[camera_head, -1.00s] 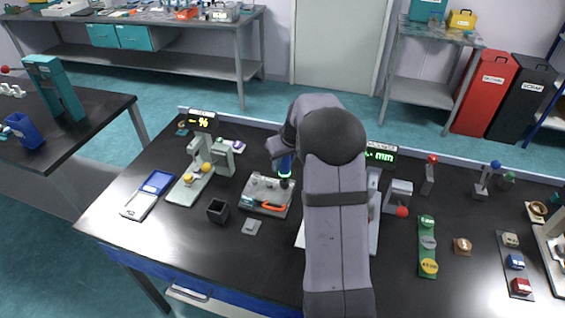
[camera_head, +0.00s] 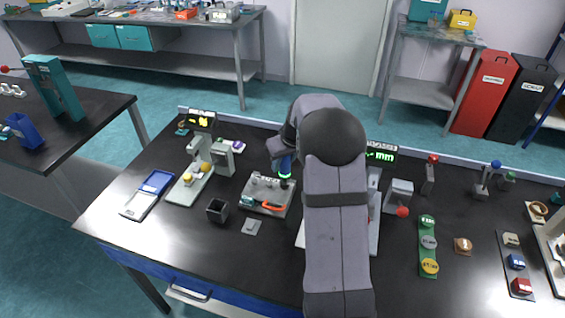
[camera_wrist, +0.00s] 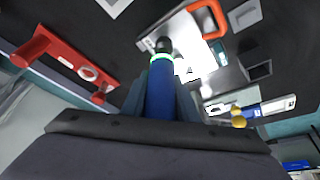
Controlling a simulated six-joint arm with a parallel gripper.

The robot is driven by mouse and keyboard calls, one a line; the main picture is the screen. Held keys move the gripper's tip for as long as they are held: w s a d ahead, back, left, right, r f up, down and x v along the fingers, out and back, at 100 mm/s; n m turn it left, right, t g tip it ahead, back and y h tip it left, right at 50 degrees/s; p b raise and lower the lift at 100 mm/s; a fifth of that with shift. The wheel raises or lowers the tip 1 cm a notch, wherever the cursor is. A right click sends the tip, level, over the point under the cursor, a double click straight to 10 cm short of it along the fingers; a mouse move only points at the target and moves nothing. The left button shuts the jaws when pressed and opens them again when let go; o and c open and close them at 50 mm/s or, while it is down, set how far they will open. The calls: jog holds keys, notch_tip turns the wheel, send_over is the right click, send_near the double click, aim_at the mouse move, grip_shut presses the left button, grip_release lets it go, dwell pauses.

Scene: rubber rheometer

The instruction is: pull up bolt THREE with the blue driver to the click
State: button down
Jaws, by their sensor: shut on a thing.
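My gripper (camera_head: 284,160) is shut on the blue driver (camera_wrist: 160,95), whose handle also shows in the head view (camera_head: 285,167). The driver points down, with a glowing green ring near its lower end. Its dark tip is at the back right of a grey bolt fixture (camera_head: 262,206) with an orange handle (camera_head: 273,207). In the wrist view the fixture's pale plate (camera_wrist: 195,58) lies beyond the tip. Bolt THREE cannot be told apart, the labels being too small. I cannot tell whether the tip touches a bolt.
A dark open box (camera_head: 217,211) and a small grey plate (camera_head: 251,227) stand in front of the fixture. A green-grey instrument (camera_head: 190,188) is to its left. A thickness gauge with a lit display (camera_head: 380,155) is behind my arm, to the right.

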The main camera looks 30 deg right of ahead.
jog(key=shift+f+b, duration=0.75)
jog(key=shift+f, duration=0.1)
dwell(1.6)
jog(key=shift+r, duration=0.15)
jog(key=shift+r+p, duration=1.8)
jog(key=shift+r, duration=0.65)
